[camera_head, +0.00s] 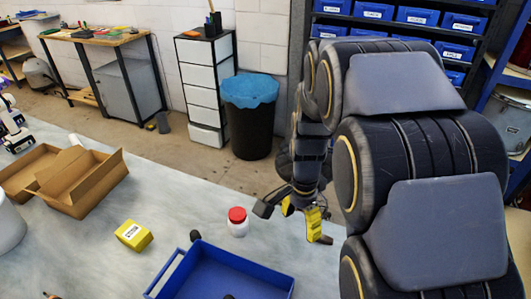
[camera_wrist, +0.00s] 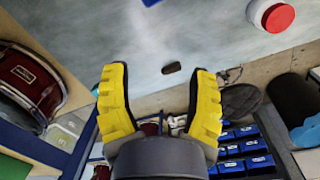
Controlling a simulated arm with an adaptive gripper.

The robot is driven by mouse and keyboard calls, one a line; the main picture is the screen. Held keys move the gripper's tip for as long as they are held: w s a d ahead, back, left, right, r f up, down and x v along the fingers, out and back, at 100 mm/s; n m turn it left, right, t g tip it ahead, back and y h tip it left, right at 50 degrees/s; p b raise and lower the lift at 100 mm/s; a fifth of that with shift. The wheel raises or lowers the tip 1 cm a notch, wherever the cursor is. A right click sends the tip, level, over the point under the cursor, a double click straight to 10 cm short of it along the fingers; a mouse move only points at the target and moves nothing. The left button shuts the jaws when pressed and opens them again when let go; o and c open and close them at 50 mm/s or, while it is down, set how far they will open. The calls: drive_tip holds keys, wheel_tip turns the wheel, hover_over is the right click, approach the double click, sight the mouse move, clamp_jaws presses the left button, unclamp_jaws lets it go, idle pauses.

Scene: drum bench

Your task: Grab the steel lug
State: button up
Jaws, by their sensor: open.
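My gripper (camera_head: 290,217) is above the right part of the bench, open, with nothing between its yellow fingers. The fingers also show in the wrist view (camera_wrist: 160,76). A small dark, oblong piece (camera_wrist: 172,68) lies on the bench near its edge and appears between the fingertips in the wrist view, apart from them. It shows just right of the yellow finger in the head view (camera_head: 327,240). Another small dark piece (camera_head: 195,235) lies beside the blue tray. Both are too small to tell surely which is the steel lug.
A blue tray (camera_head: 170,275) stands at the front, with a dark item partly visible inside. A white jar with a red lid (camera_head: 238,221), a yellow box (camera_head: 133,235) and an open cardboard box (camera_head: 95,187) stand on the bench (camera_head: 80,260). Clear bench surrounds the jar.

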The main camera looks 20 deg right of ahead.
drive_tip(key=w+d+f+m, duration=0.3)
drive_tip(key=d+f+m, duration=0.2)
drive_tip(key=d+f, duration=0.1)
drive_tip(key=m, duration=0.6)
hover_over(324, 237)
drive_tip(key=shift+t, duration=0.4)
drive_tip(key=f, duration=0.8)
drive_tip(key=shift+s+a+f, duration=0.2)
drive_tip(key=shift+s+f, duration=0.1)
drive_tip(key=shift+s, duration=0.05)
drive_tip(key=shift+w+d+f, duration=0.1)
drive_tip(key=shift+w+f, duration=0.1)
drive_tip(key=shift+f, duration=1.75)
drive_tip(key=shift+w+d+f, duration=0.1)
drive_tip(key=shift+w+f, duration=0.1)
drive_tip(key=shift+f, duration=1.7)
clamp_jaws()
